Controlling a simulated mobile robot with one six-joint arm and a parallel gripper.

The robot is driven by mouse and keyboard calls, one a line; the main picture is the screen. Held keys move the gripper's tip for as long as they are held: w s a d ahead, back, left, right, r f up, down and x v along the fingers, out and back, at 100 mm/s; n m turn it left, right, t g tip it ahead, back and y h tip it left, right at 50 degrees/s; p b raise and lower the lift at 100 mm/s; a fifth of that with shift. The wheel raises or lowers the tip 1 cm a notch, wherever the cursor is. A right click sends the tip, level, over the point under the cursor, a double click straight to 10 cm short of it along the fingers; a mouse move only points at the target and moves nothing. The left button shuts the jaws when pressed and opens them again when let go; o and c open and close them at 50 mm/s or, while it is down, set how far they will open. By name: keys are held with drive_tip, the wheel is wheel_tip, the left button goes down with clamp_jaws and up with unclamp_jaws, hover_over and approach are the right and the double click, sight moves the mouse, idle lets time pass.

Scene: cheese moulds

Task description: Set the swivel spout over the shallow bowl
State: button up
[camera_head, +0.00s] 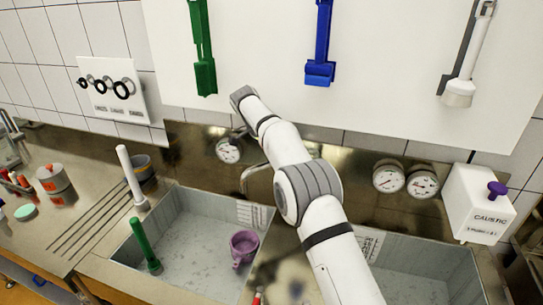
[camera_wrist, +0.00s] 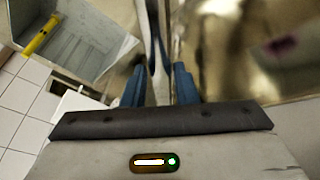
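The metal swivel spout (camera_head: 252,172) rises at the back of the sink in the head view. Its visible arch stands at the back edge of the left basin (camera_head: 190,262), and my arm hides the rest. A right basin (camera_head: 410,288) lies beyond my arm. I cannot tell which of the two is the shallow bowl. In the wrist view, the bright spout tube (camera_wrist: 157,45) runs between the two blue fingers of my gripper (camera_wrist: 160,80). The fingers are close on both sides, but whether they touch it is unclear. The head view hides my gripper behind my arm.
A purple mug-like vessel (camera_head: 243,247) and a green standing pipe (camera_head: 145,245) are in the left basin. A white pipe (camera_head: 131,175) stands at its left edge. Dial gauges (camera_head: 388,179) and a white caustic box (camera_head: 478,205) are at the back right.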

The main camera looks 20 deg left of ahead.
drive_tip(key=o, duration=0.3)
